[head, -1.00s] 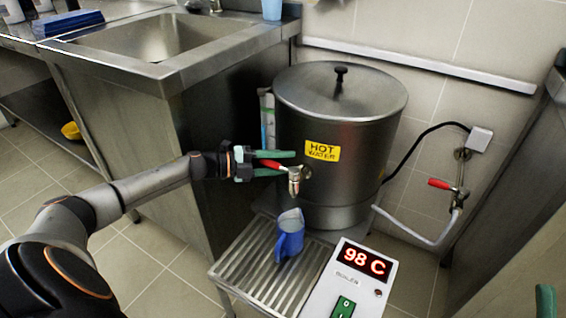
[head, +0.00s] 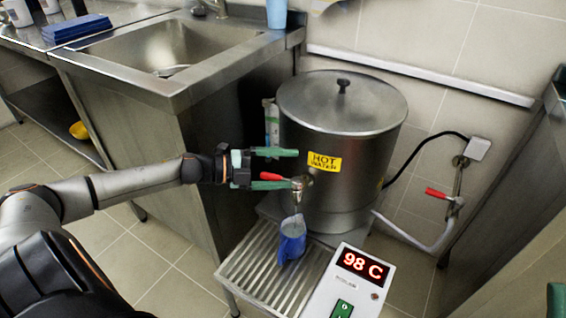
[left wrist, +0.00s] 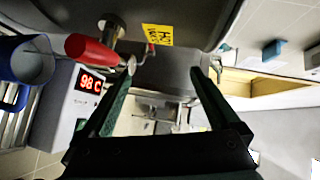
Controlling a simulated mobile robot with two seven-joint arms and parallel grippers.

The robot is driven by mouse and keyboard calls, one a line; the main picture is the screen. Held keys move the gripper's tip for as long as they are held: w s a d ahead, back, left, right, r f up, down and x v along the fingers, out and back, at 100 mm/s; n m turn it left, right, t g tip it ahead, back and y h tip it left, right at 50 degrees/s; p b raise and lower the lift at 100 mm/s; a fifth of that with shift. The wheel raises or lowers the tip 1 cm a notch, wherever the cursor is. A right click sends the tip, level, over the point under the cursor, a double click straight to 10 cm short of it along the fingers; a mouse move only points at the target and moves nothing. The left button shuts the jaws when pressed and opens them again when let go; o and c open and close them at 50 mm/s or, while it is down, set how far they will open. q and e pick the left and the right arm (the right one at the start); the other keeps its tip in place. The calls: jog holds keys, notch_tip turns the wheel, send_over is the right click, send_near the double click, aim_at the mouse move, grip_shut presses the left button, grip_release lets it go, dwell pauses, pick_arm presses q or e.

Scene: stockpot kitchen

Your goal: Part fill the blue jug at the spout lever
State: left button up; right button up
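The blue jug (head: 291,243) stands upright on the slatted drip tray (head: 243,272), under the boiler's tap (head: 298,186). A thin pale streak, apparently water, shows between spout and jug. The jug also shows at the left of the left wrist view (left wrist: 25,62). The red spout lever (head: 271,176) points left from the tap. My left gripper (head: 277,168) is open at the lever, which lies close to the lower finger. The lever (left wrist: 88,48) shows beside one fingertip in the left wrist view. A green fingertip of my right gripper (head: 555,300) shows at the lower right; the rest is hidden.
The steel hot water boiler (head: 340,150) stands right behind the tap. A control box (head: 347,285) reading 98 C sits right of the drip tray. A second red-handled valve (head: 437,193) is on the wall. A sink (head: 165,50) is at the upper left.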

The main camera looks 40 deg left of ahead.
notch_tip(320, 180, up, 5)
jog(key=p, duration=0.4)
pick_arm(q)
jog(key=s+d+r+p, duration=0.1)
jog(key=s+d+r, duration=0.4)
jog(key=s+r, duration=0.2)
jog(key=shift+d+t, duration=0.15)
jog(key=shift+t, duration=0.15)
pick_arm(e)
jog(key=w+d+f+m+h, duration=0.1)
jog(key=w+f+m+h, duration=0.3)
jog(key=w+f+h, duration=0.1)
notch_tip(320, 180, down, 3)
jog(key=shift+d+r+m+h, duration=0.15)
jog(key=shift+d+m+h, duration=0.2)
jog(key=shift+h, duration=0.55)
